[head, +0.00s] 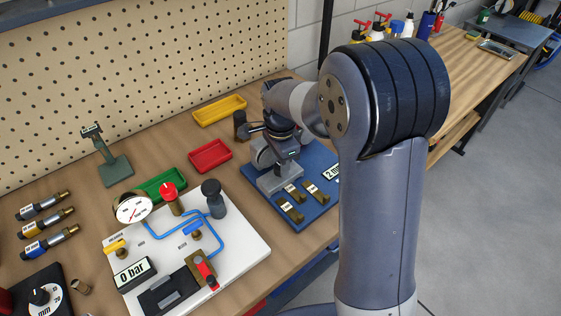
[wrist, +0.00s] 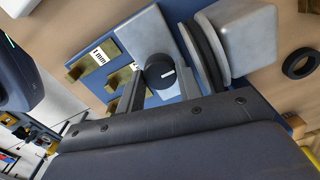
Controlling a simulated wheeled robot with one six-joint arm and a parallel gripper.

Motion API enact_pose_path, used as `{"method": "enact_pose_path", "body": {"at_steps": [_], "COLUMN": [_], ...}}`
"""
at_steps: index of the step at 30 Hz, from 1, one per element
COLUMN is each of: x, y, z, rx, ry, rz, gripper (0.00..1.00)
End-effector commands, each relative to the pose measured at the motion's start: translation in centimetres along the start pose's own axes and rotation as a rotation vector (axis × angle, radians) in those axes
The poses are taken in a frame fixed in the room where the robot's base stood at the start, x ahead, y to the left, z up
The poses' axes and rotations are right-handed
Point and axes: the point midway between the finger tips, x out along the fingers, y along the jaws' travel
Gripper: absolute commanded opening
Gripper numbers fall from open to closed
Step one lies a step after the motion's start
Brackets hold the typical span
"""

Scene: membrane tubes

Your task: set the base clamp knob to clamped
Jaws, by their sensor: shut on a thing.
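The base clamp knob (wrist: 160,72) is black and round with a white pointer line, in the middle of the wrist view. It sits by a grey block on the blue base plate (wrist: 150,32). My gripper (wrist: 159,84) has one finger on each side of the knob and is shut on it. In the head view my gripper (head: 286,150) is over the grey clamp block (head: 278,179) on the blue plate (head: 318,158). The knob is hidden there behind my gripper. I cannot read the marks around the knob.
Several brass gauge blocks (head: 291,213) lie on the blue plate. A white panel (head: 240,252) with a pressure gauge and blue tube stands to the left. Red (head: 210,155), green (head: 160,186) and yellow (head: 219,109) trays lie behind. A black ring (wrist: 301,63) lies on the wooden bench.

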Motion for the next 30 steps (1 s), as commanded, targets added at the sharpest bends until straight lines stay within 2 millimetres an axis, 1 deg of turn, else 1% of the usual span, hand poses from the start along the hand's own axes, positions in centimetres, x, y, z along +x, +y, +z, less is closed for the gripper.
{"method": "enact_pose_path", "body": {"at_steps": [11,12,18,19,30], "x": [-0.12,-0.12,-0.07,-0.07,-0.05], "y": [-0.09,-0.09,-0.08,-0.08,-0.18], "z": [-0.02,-0.02,-0.01,-0.01,0.0], "rx": [0.005,0.005,0.004,0.004,0.003], "ry": [0.0,0.0,0.0,0.0,0.0], "rz": [-0.004,-0.004,-0.003,-0.003,-0.006], "gripper": [0.11,0.37,0.53,0.56,0.56]}}
